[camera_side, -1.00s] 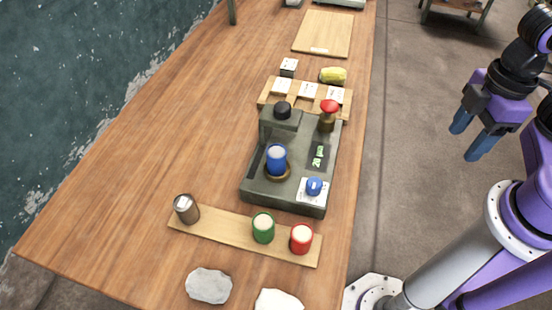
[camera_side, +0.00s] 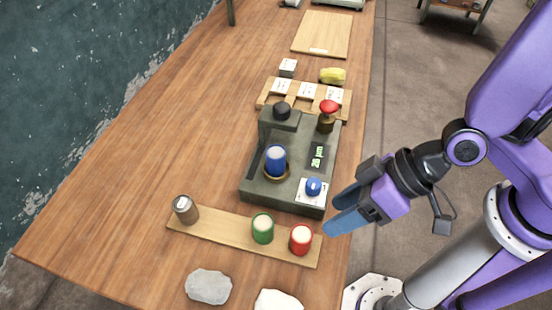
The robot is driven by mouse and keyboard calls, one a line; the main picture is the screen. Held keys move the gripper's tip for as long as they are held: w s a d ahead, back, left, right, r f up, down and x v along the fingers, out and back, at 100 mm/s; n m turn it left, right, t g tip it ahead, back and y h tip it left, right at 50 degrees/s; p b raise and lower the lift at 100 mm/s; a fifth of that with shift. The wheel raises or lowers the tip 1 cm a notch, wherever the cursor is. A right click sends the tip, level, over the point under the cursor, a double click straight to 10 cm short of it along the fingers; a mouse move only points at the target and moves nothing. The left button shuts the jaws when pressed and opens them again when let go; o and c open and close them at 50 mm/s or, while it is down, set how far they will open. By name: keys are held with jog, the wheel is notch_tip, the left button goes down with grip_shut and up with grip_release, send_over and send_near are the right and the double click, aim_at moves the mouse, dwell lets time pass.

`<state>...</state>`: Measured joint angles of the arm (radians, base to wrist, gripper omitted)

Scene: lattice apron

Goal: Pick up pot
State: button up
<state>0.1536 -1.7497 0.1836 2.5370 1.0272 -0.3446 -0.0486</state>
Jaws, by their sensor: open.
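Several small pot-like vessels are in view, and I cannot tell which one the task means. A blue pot (camera_side: 276,160) stands upright on a round base on the grey-green machine (camera_side: 262,196). A green pot (camera_side: 262,228) and a red pot (camera_side: 301,239) stand on a wooden strip (camera_side: 225,225), with a brown-grey metal jar (camera_side: 185,210) at its left end. My gripper (camera_side: 334,217) is open and empty, with its blue fingers pointing left. In the picture its fingertips are just right of the red pot, apart from it.
The machine has a blue knob (camera_side: 313,187), a red-topped knob (camera_side: 328,107) and a black knob (camera_side: 281,108). A grey stone (camera_side: 208,287) and a white stone (camera_side: 279,301) lie near the front. A labelled rack (camera_side: 263,97) stands behind. The table's left side (camera_side: 140,160) is clear.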

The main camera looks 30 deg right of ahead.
aim_at(277, 153)
jog(key=shift+w+a+f+m+t+h, duration=0.35)
jog(key=shift+w+f+m+t+h, duration=0.85)
jog(key=shift+w, duration=2.25)
jog(key=shift+w+a+f+t, duration=0.3)
jog(key=shift+w+f+t, duration=0.4)
jog(key=shift+w+t, duration=2)
jog(key=shift+w+a+f+m+t+h, duration=0.35)
jog(key=shift+w+f+m+t+h, duration=0.45)
jog(key=shift+w, duration=3.35)
jog(key=shift+f, duration=0.15)
jog(key=c, duration=0.7)
jog(key=shift+c, duration=0.2)
